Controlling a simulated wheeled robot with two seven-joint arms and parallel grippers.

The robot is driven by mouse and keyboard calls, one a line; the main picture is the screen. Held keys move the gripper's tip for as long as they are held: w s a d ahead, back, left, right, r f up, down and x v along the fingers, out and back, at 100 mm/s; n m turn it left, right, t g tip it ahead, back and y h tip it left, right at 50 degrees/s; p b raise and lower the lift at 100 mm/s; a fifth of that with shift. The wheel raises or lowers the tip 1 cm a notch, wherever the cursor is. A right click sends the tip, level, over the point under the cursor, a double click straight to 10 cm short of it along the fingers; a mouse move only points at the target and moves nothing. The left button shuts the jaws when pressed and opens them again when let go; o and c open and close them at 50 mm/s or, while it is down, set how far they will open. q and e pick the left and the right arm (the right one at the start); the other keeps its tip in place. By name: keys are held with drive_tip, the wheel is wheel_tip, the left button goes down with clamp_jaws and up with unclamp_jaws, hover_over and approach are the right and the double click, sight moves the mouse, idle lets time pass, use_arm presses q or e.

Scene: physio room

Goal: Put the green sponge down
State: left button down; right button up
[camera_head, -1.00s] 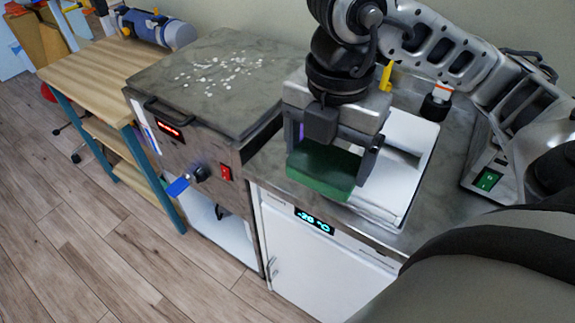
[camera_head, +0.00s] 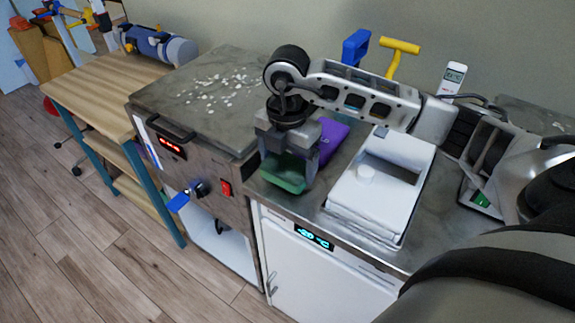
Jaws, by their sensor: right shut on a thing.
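The green sponge (camera_head: 284,176) is between the fingers of my right gripper (camera_head: 286,172), which is shut on it. The gripper points down over the left part of the metal counter (camera_head: 315,197), near its front edge and beside the heater unit. I cannot tell whether the sponge touches the counter. My left gripper is not in view.
A white lidded box (camera_head: 376,192) stands right of the sponge. A purple item (camera_head: 329,138) lies behind the gripper. Blue (camera_head: 355,47) and yellow (camera_head: 399,55) handled tools and a white thermometer (camera_head: 453,77) are at the back. The heater unit (camera_head: 200,95) has pale bits on top.

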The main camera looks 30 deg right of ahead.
sight(288, 166)
wheel_tip(288, 166, down, 2)
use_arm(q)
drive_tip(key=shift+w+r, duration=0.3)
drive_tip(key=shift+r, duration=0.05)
use_arm(e)
drive_tip(key=shift+f, duration=0.2)
drive_tip(key=o, duration=0.7)
drive_tip(key=shift+r, duration=0.55)
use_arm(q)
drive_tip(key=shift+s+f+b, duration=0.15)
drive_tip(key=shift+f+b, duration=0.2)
use_arm(e)
wheel_tip(288, 166, up, 11)
drive_tip(key=shift+r, duration=0.15)
drive_tip(key=shift+s, duration=0.15)
